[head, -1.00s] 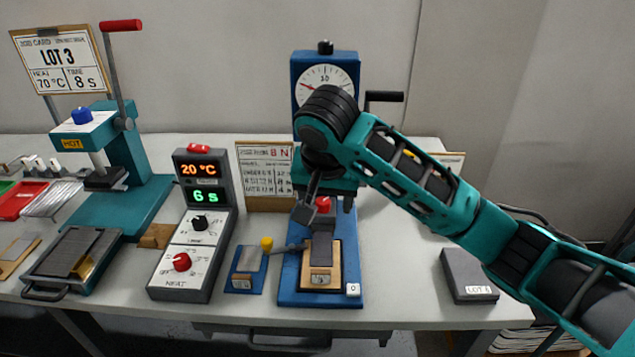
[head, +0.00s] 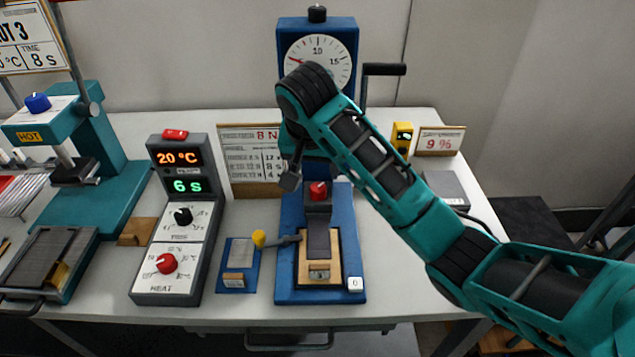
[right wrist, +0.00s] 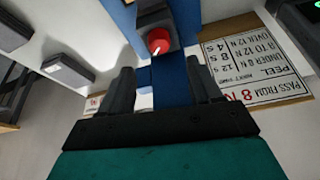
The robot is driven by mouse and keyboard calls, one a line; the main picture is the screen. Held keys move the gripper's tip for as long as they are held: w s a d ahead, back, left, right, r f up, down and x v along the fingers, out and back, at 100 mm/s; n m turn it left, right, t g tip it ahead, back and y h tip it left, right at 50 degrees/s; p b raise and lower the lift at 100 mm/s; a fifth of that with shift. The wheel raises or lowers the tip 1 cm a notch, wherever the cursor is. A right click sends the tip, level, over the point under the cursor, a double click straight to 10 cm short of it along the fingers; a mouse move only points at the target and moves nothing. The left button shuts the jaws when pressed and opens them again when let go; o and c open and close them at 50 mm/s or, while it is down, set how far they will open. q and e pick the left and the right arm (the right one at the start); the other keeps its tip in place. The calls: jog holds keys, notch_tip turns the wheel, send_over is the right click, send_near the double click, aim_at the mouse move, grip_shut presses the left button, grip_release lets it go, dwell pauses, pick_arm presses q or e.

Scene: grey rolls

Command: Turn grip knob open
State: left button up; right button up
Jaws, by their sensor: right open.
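A dark strip (head: 319,238) hangs from the clamp. My right gripper (head: 290,178) is just left of the knob in the head view, partly hidden by its own wrist. In the right wrist view the knob (right wrist: 158,41), with a white mark, lies beyond the open fingers (right wrist: 162,82), about midway between them. The fingers look empty and apart from it. My left gripper is in neither view.
A black crank handle (head: 384,69) sticks out right of the dial. A control box (head: 179,235) stands left, and a small blue block with a yellow knob (head: 259,239) is close by. A card (head: 250,165) stands behind.

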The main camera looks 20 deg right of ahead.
aim_at(318, 187)
jog(key=x, duration=0.8)
jog(key=shift+s, duration=0.1)
jog(key=c, duration=1)
